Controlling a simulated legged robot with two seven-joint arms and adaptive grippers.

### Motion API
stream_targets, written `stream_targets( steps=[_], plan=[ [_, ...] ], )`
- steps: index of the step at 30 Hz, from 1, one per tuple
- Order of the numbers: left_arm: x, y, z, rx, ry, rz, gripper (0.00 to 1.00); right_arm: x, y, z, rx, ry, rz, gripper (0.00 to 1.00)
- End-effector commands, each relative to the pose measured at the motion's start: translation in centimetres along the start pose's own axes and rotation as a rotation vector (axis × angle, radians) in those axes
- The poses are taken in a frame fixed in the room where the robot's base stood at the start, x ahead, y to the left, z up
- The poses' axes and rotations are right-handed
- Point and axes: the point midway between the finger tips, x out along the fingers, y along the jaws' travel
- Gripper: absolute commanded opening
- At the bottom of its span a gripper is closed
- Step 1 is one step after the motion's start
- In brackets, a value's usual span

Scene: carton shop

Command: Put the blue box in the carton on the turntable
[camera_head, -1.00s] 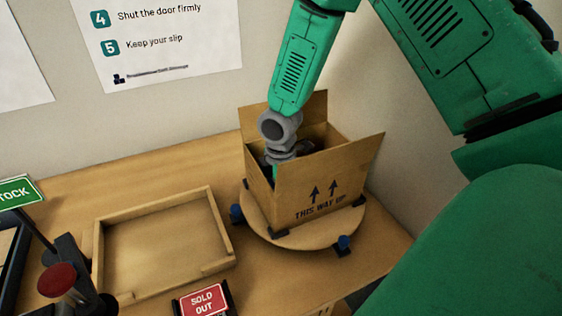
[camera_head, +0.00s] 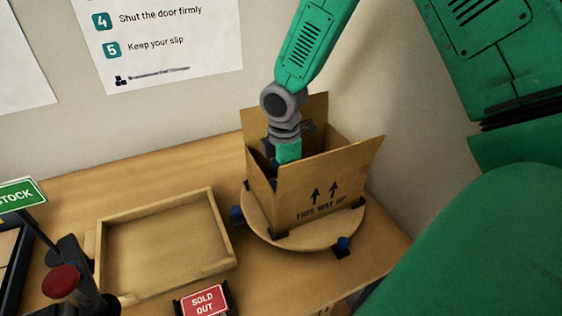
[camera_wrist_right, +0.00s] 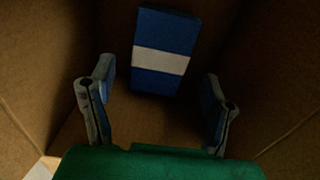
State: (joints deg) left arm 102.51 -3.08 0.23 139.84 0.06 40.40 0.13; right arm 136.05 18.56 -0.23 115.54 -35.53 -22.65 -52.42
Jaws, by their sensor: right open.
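The open carton (camera_head: 325,185) stands on the round wooden turntable (camera_head: 290,238), its flaps up and "THIS WAY UP" printed on the front. My right gripper reaches down into the carton, so its fingers are hidden behind the carton wall in the head view. In the right wrist view the gripper (camera_wrist_right: 158,105) is open with nothing between its fingers. The blue box (camera_wrist_right: 165,50), with a white band, lies inside the carton, beyond the fingertips and apart from them. My left gripper is not in view.
An empty wooden tray (camera_head: 165,245) sits left of the turntable. A red "SOLD OUT" sign (camera_head: 203,301) stands at the front edge. A green stock sign (camera_head: 20,193) and a red knob (camera_head: 61,281) are at the left. A wall closes off the back.

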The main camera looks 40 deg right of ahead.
Motion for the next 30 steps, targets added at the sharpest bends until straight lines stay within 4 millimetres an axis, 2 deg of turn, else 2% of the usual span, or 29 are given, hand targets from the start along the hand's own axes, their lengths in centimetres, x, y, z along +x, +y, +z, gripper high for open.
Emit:
stream_targets(
  steps=[1, 3, 10, 15, 30],
  plan=[
    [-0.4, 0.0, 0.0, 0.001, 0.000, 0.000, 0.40, -1.4, 0.1, 0.1, 0.002, 0.004, 0.003, 0.71],
    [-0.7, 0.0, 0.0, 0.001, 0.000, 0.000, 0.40, -2.8, 0.1, 0.1, 0.002, 0.004, 0.002, 0.71],
    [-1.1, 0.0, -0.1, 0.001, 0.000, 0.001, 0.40, -5.8, 0.0, -0.2, 0.001, -0.001, 0.000, 0.71],
    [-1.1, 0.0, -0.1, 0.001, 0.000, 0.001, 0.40, -6.4, -0.1, -0.5, 0.001, -0.005, 0.000, 0.71],
    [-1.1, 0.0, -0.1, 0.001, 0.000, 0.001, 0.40, -6.2, 0.0, 0.0, 0.001, 0.000, -0.001, 0.71]
  ],
)
